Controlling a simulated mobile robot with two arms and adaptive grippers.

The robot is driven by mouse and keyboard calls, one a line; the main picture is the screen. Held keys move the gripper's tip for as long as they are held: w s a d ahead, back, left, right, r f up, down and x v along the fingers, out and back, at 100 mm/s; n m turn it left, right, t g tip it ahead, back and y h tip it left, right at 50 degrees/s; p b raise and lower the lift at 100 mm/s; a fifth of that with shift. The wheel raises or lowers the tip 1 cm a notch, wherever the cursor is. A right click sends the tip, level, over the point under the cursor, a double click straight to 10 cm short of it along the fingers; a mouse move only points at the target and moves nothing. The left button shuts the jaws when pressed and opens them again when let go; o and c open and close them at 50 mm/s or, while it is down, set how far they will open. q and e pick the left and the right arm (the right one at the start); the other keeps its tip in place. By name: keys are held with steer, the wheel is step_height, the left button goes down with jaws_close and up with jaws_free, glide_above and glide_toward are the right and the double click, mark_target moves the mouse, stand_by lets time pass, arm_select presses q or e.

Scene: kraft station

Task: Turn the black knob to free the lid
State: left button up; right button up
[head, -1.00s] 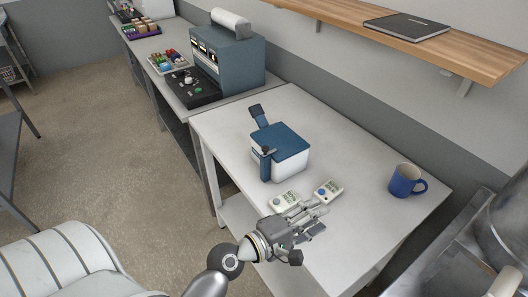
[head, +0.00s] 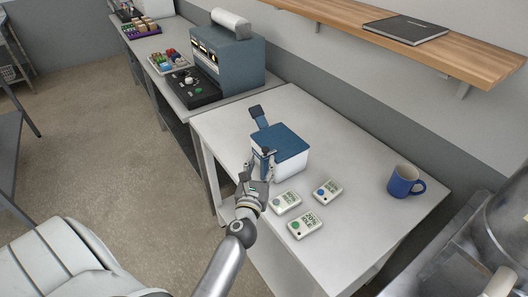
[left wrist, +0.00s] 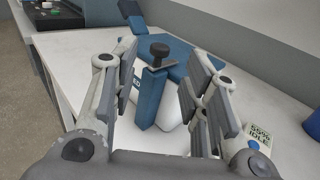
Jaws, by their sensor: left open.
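A white box with a blue lid (head: 284,139) stands on the white table. The black knob (left wrist: 160,50) sits on top of a blue upright at the box's near side, with a small metal piece under it. In the head view the knob (head: 266,150) shows just beyond my left fingertips. My left gripper (head: 261,163) is open, with its fingers pointing at the box. In the left wrist view its two fingers (left wrist: 155,95) stand on either side of the blue upright, apart from it, with the knob beyond them. My right gripper is not in view.
Several small white devices with displays, one of them (head: 305,225) at the front, lie right of my left gripper. A blue mug (head: 405,181) stands at the table's right. A wooden shelf (head: 400,45) with a black notebook (head: 406,28) hangs on the wall behind.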

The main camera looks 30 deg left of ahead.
mark_target(265, 152)
arm_select(q)
steer(key=shift+x, duration=2.65)
steer(key=shift+c, duration=0.4)
jaws_close()
